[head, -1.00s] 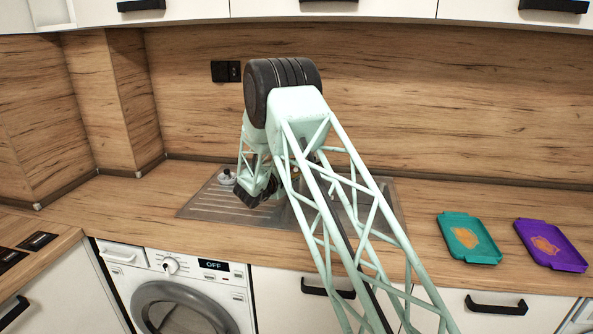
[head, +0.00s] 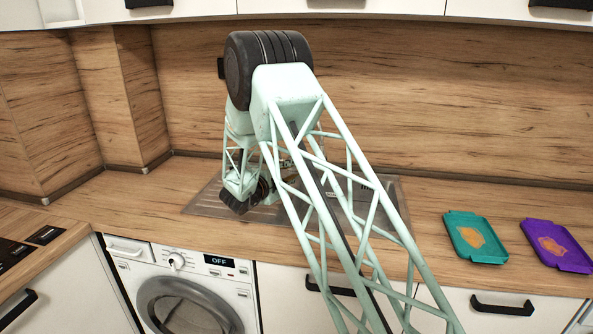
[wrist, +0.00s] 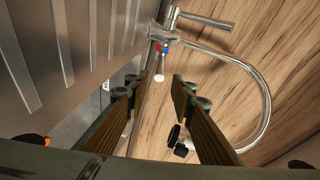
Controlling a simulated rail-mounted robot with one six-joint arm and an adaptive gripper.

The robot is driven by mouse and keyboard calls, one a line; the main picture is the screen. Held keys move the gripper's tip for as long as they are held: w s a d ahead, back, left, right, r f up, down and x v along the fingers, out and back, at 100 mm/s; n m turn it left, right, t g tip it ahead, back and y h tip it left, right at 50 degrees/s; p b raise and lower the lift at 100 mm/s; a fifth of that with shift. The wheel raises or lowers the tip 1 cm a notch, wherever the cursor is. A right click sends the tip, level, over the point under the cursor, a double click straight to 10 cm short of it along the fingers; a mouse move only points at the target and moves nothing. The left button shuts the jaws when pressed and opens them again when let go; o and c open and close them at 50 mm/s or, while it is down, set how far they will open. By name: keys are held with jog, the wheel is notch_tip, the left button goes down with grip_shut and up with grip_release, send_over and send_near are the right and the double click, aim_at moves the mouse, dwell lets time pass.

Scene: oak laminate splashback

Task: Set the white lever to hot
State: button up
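In the wrist view a metal tap stands beyond my fingers, with a small lever ending in a white tip (wrist: 159,78). Red and blue marks (wrist: 161,47) show at the lever's base. A second, all-metal handle (wrist: 205,21) sticks out to the right above it. My gripper (wrist: 157,88) is open, its two brown-sided fingers apart. The white tip appears in the gap between the fingertips; I cannot tell how far beyond them it is, and no contact shows. In the head view my arm hides the tap and the lever.
The curved metal spout (wrist: 267,100) arcs to the right of the fingers. The sink's ridged drainer (wrist: 75,60) lies to the left. In the head view a teal tray (head: 455,222) and a purple tray (head: 535,235) lie on the right counter. A washing machine (head: 215,274) stands below.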

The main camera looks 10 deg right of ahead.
jog(key=shift+v, duration=1.35)
